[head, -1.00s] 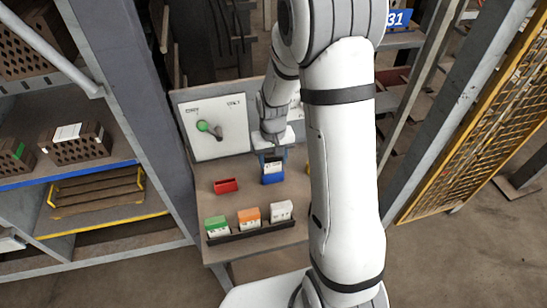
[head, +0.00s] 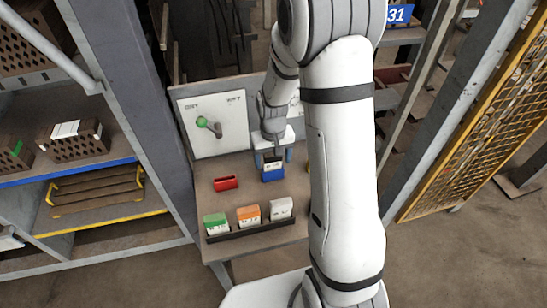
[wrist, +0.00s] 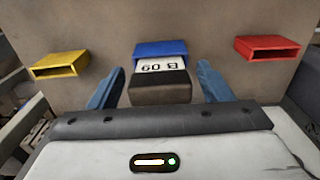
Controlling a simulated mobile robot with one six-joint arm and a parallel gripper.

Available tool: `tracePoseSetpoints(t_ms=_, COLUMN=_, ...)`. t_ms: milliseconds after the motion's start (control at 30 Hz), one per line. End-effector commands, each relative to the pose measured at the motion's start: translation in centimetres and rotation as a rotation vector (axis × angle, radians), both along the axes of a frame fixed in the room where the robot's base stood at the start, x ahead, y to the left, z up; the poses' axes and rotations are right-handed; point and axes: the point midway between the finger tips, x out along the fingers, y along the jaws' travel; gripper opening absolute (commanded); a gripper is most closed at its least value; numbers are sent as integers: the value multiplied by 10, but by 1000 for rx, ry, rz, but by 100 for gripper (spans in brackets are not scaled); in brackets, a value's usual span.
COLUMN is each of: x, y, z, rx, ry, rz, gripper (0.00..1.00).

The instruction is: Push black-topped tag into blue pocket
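The black-topped tag (wrist: 160,88), with a white face printed "B 09" upside down in the wrist view, sits partly in the blue pocket (wrist: 160,48); its black end stands out of the opening. In the head view the blue pocket (head: 273,174) is on the board, with the tag's dark top above it. My gripper (wrist: 160,70) is open, one blue finger on each side of the tag with gaps between. It also shows in the head view (head: 273,158). How deep the tag sits is hidden.
A red pocket (head: 226,183) and a yellow pocket (wrist: 61,64) flank the blue one. A dark rack (head: 257,230) holds green, orange and white-topped tags at the table's front. A panel with a green-knobbed lever (head: 208,124) stands behind left. Shelves with bricks (head: 75,141) are further left.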

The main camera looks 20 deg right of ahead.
Motion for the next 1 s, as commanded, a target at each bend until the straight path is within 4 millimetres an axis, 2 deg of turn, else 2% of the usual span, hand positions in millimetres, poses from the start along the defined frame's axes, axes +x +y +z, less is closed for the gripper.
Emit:
tracePoseSetpoints(t_ms=333, x=1, y=0, z=5, rx=0, ry=-3, rz=0, gripper=76)
tracePoseSetpoints(t_ms=733, x=1, y=0, z=65, rx=0, ry=-4, rz=0, gripper=76)
tracePoseSetpoints(t_ms=1000, x=0, y=0, z=78, rx=0, ry=0, rz=0, gripper=76)
